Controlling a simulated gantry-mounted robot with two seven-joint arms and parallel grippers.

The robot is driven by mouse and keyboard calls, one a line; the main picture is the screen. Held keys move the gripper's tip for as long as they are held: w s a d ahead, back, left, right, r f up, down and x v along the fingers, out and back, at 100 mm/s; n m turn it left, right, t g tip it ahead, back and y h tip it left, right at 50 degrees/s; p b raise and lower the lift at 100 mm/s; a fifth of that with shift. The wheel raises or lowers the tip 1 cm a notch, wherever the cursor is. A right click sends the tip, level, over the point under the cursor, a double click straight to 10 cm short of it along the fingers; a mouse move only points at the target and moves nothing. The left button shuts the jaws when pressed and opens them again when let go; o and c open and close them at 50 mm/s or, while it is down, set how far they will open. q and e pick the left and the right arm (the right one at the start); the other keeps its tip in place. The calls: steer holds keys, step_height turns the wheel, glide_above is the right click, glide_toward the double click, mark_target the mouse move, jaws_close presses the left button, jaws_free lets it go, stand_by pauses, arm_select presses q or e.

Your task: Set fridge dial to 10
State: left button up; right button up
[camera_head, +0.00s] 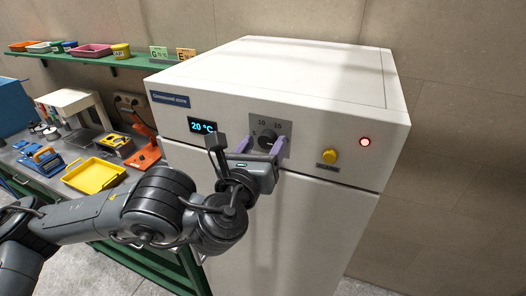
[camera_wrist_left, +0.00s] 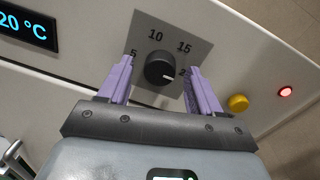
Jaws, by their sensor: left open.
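The white fridge (camera_head: 270,230) has a black round dial (camera_wrist_left: 159,66) on a grey plate (camera_wrist_left: 172,20). The plate shows 5, 10, 15 and a partly hidden number starting with 2 at the right. The dial's white mark points right, toward that number. The blue display (camera_head: 202,127) reads 20 °C. My left gripper (camera_head: 263,144) is open in front of the plate. In the left wrist view its purple fingers stand on either side of the dial, with a gap on each side. My right gripper is out of view.
A yellow button (camera_head: 330,156) and a lit red lamp (camera_head: 365,142) sit right of the dial. To the left is a bench with a yellow tray (camera_head: 94,176) and an orange tool (camera_head: 144,146). A green shelf (camera_head: 125,62) holds small trays.

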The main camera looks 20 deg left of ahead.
arm_select(q)
steer(key=shift+w, duration=0.15)
steer(key=shift+c, duration=0.4)
steer(key=c, duration=1)
steer(key=shift+o, duration=0.2)
